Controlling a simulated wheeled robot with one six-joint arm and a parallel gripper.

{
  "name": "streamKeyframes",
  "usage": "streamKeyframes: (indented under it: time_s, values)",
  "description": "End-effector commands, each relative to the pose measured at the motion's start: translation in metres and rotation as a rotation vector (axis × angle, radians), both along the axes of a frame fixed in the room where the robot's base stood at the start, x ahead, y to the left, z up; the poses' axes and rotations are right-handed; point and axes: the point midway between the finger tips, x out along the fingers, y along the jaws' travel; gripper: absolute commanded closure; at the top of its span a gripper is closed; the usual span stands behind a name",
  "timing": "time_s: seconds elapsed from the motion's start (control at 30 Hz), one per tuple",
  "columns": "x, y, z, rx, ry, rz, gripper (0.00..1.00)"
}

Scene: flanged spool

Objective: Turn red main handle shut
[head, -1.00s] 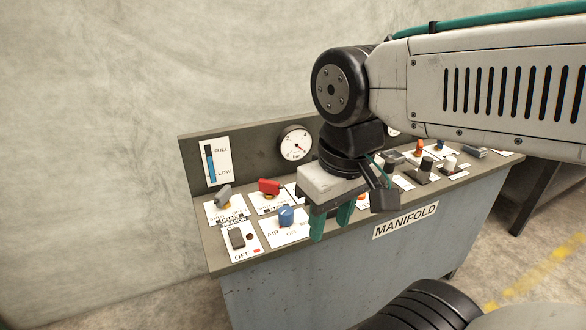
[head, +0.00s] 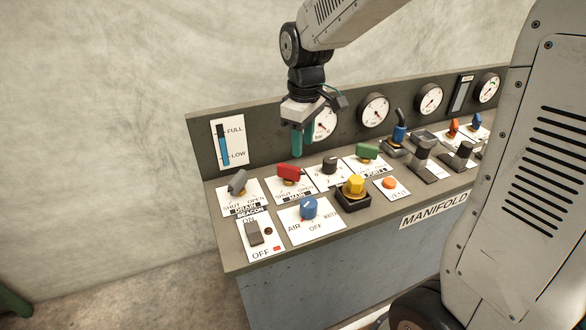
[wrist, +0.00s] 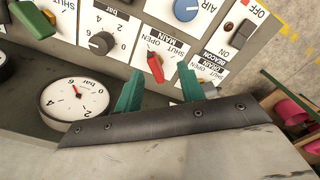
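The red main handle (head: 289,172) sits on a white plate marked SHUT, OPEN and MAIN, in the left part of the panel. In the wrist view the red handle (wrist: 155,66) appears between and beyond my fingertips. My gripper (head: 303,143) hangs above the panel, just above and behind the handle in the head view. Its green fingers stand apart in the wrist view (wrist: 160,78), with nothing between them. It does not appear to touch the handle. Which mark the handle points at is hard to tell.
A grey drain handle (head: 237,183) stands left of the red one, a black knob (head: 330,166) and green handle (head: 367,152) right. A blue air knob (head: 308,208) and yellow knob (head: 355,186) are in front. Gauges (head: 373,110) line the back wall.

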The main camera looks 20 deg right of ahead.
Motion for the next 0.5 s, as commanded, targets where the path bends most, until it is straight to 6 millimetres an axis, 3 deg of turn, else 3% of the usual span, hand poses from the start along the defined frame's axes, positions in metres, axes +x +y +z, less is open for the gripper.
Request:
streamKeyframes:
  time_s: [0.1,0.2,0.5]
  values:
    - [0.028,0.003,-0.025,-0.001,0.016,0.076,0.61]
    - [0.040,0.005,-0.036,-0.001,0.018,0.113,0.61]
    - [0.045,0.006,-0.073,-0.002,0.024,0.133,0.61]
